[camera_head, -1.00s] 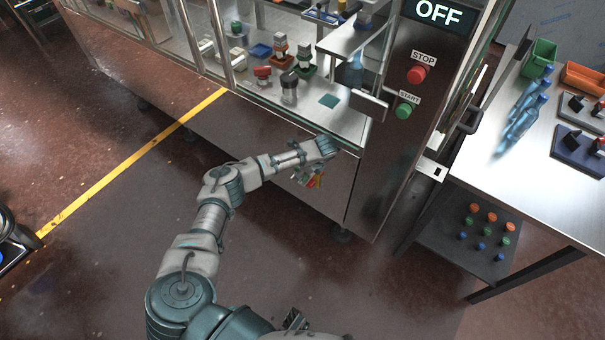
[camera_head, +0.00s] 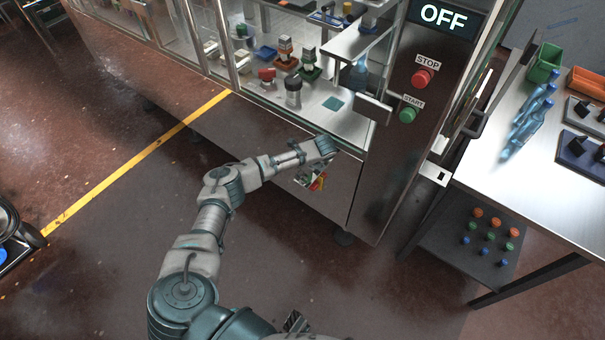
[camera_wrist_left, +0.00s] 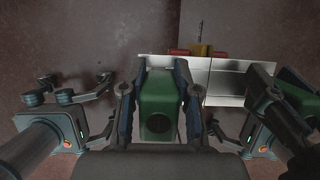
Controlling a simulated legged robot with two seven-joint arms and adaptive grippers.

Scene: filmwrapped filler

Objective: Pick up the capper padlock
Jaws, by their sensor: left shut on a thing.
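The padlock (camera_wrist_left: 158,98) shows in the left wrist view as a green block with a dark round opening in its near face. My left gripper (camera_wrist_left: 160,72) has one finger on each side of it and is shut on it. The padlock's far end is hard to make out. In the head view my left gripper (camera_head: 322,150) is low in front of the machine's front panel. Small coloured parts (camera_head: 317,182), red and yellow, show just below it.
The machine's steel front (camera_head: 270,150) stands close behind my left gripper. A metal plate (camera_wrist_left: 228,82) with red and yellow parts lies beyond the fingers. A side table (camera_head: 545,190) with blue bottles (camera_head: 525,125) stands at the right. The floor in front is clear.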

